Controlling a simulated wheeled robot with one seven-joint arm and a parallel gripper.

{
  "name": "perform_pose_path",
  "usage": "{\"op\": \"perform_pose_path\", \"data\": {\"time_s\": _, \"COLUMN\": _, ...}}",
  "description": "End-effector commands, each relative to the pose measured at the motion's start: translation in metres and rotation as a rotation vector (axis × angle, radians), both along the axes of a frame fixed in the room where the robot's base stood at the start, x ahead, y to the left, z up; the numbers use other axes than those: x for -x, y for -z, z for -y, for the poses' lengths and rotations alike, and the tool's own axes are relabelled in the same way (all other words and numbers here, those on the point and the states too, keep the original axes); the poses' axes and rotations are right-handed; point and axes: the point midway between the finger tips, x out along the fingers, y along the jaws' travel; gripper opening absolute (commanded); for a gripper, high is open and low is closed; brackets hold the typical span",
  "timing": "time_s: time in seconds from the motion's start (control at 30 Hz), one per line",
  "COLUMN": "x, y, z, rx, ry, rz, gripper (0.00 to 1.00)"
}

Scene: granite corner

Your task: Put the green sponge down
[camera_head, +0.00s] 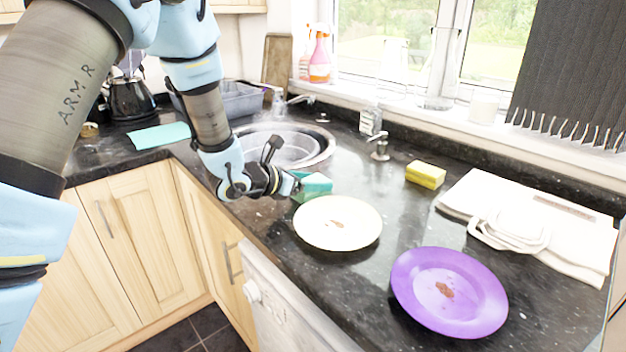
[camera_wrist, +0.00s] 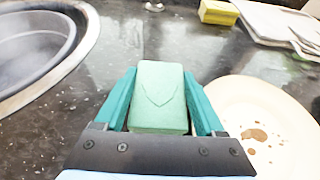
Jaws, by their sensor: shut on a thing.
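The green sponge (camera_wrist: 159,92) is between my gripper's teal fingers in the wrist view, and both fingers press its sides. In the head view the sponge (camera_head: 318,182) shows at the end of my gripper (camera_head: 298,182), just behind the cream plate. My gripper (camera_wrist: 160,105) is shut on the sponge. I cannot tell whether the sponge touches the dark counter (camera_head: 375,215) or hangs a little above it.
A stained cream plate (camera_head: 337,232) and a stained purple plate (camera_head: 425,300) lie nearby. The round sink (camera_head: 310,150) is behind my gripper. A yellow sponge (camera_head: 425,175) and a white folded cloth (camera_head: 575,250) lie to the right.

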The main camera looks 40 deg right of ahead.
Motion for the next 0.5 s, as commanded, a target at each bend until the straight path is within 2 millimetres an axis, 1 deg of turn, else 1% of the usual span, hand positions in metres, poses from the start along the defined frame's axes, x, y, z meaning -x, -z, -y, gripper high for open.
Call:
{"op": "perform_pose_path", "data": {"time_s": 0.27, "x": -0.0001, "y": 0.0030, "z": 0.0000, "rx": 0.000, "ry": 0.000, "rz": 0.001, "gripper": 0.19}}
{"op": "perform_pose_path", "data": {"time_s": 0.3, "x": -0.0002, "y": 0.0028, "z": -0.0001, "rx": 0.000, "ry": 0.000, "rz": 0.001, "gripper": 0.72}}
{"op": "perform_pose_path", "data": {"time_s": 0.5, "x": -0.0002, "y": 0.0018, "z": -0.0001, "rx": 0.000, "ry": 0.000, "rz": 0.000, "gripper": 0.95}}
